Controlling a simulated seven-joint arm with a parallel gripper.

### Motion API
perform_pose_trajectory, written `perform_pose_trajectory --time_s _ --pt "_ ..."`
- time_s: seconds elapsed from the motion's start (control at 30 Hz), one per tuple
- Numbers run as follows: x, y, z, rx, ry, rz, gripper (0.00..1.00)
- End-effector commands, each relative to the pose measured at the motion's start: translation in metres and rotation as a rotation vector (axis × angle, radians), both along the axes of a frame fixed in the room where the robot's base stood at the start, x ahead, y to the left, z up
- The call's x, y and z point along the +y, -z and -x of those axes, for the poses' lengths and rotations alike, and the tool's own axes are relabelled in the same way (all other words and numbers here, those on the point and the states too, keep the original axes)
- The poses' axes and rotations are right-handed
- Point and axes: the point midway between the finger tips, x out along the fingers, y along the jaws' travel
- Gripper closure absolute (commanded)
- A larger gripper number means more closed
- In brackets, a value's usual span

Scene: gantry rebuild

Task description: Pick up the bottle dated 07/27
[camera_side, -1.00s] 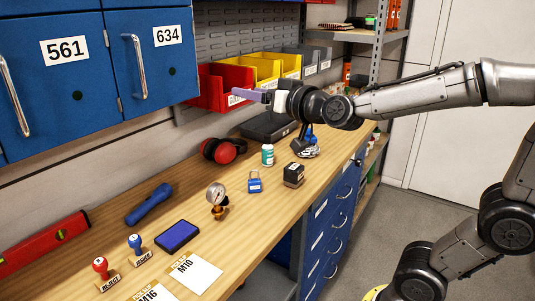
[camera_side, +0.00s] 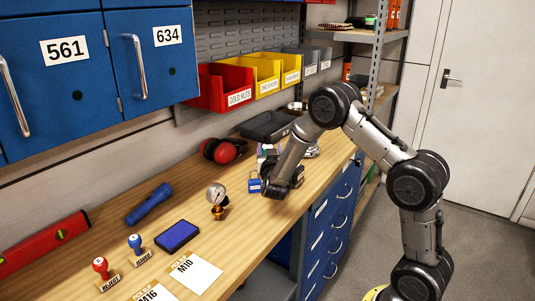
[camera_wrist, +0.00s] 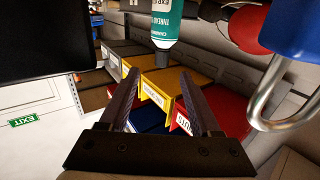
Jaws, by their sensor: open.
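A teal bottle (camera_wrist: 165,30) with a white upper part and a dark grey cap shows at the top middle of the wrist view, upside down there. Part of its label reads "THREAD"; I cannot read a date on it. My gripper (camera_wrist: 160,74) is open, its two purple-grey fingers apart with no object held. The bottle appears ahead of and above the gap in that picture. In the side view my gripper (camera_side: 269,150) is low over the bench, pointing towards the back, and mostly hides the bottle.
A blue padlock (camera_wrist: 295,30) is close on the right in the wrist view, and a black box (camera_wrist: 45,40) on the left. Red ear defenders (camera_side: 222,151) lie behind. A pressure gauge (camera_side: 216,196) stands at front left. Yellow and red bins (camera_side: 225,88) line the back.

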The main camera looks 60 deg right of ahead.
Motion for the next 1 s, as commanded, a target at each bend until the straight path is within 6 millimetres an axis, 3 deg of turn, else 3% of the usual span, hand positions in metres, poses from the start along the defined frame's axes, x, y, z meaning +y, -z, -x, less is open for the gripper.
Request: perform_pose_trajectory --time_s 0.1,0.3,0.53,0.8,1.0 --pt "-0.02 0.0 -0.014 -0.001 0.003 -0.001 0.36" --pt "-0.043 0.0 -0.032 0.0 0.001 0.0 0.36" --pt "-0.054 0.0 -0.041 -0.001 0.0 -0.001 0.36" --pt "-0.083 -0.001 -0.065 -0.001 0.001 -0.001 0.36" --pt "-0.088 -0.002 -0.07 -0.001 -0.002 -0.001 0.36"
